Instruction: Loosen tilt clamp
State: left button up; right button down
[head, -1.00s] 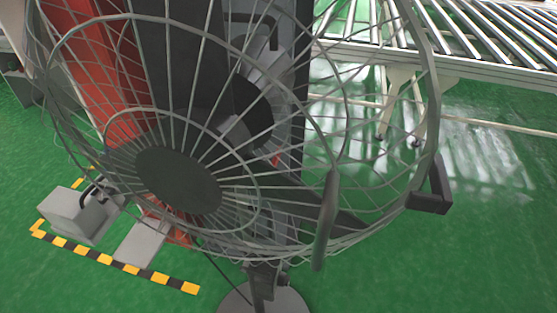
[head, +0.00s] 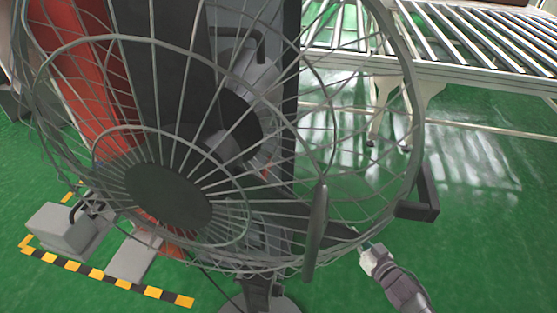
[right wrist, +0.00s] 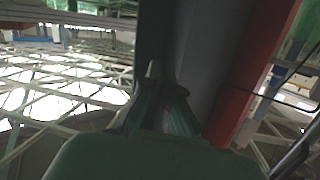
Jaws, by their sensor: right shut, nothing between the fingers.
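A large floor fan with a round wire cage (head: 218,205) fills the middle of the head view, its face tilted upward. Its dark hub (head: 168,195) is left of centre. A dark bar (head: 317,235) and an angular black bracket (head: 425,208) sit at the cage's right side. The stand's neck (head: 257,288) shows under the cage; I cannot make out the tilt clamp. My right gripper (head: 368,249) is shut and empty, beside the lower right cage rim; contact is unclear. Its fingers (right wrist: 165,82) also show in the right wrist view. My left gripper is out of view.
A roller conveyor (head: 470,70) stands at the upper right. An orange and dark machine column (head: 172,70) is behind the cage. A grey block (head: 65,228) lies left, near yellow-black floor tape (head: 115,282). Green floor (head: 490,235) at right is clear.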

jog(key=w+a+r+n+t+y, duration=0.1)
jog(key=a+r+y, duration=0.1)
jog(key=r, duration=0.5)
jog(key=w+a+r+n+y, duration=0.1)
jog(key=a+r+y, duration=0.15)
jog(key=r, duration=0.35)
jog(key=s+a+r+n+g+y, duration=0.3)
jog(key=r, duration=0.4)
jog(key=s+a+r+n+g+y, duration=0.3)
jog(key=r+n+g+y, duration=0.1)
jog(key=r, duration=0.4)
jog(key=s+a+r+n+g+y, duration=0.2)
jog(key=s+r+n+g+y, duration=0.1)
jog(key=r, duration=0.4)
jog(key=shift+s+a+r+g+y, duration=0.15)
jog(key=shift+s+a+g+y, duration=0.15)
jog(key=shift+s+a+y, duration=0.1)
jog(key=p+x, duration=0.4)
jog(key=x, duration=0.5)
jog(key=shift+w+a+f, duration=0.1)
jog(key=shift+a+f, duration=0.1)
jog(key=shift+f, duration=0.75)
jog(key=shift+w+a+f, duration=0.1)
jog(key=shift+a+f, duration=0.15)
jog(key=shift+f, duration=0.7)
jog(key=shift+w, duration=0.15)
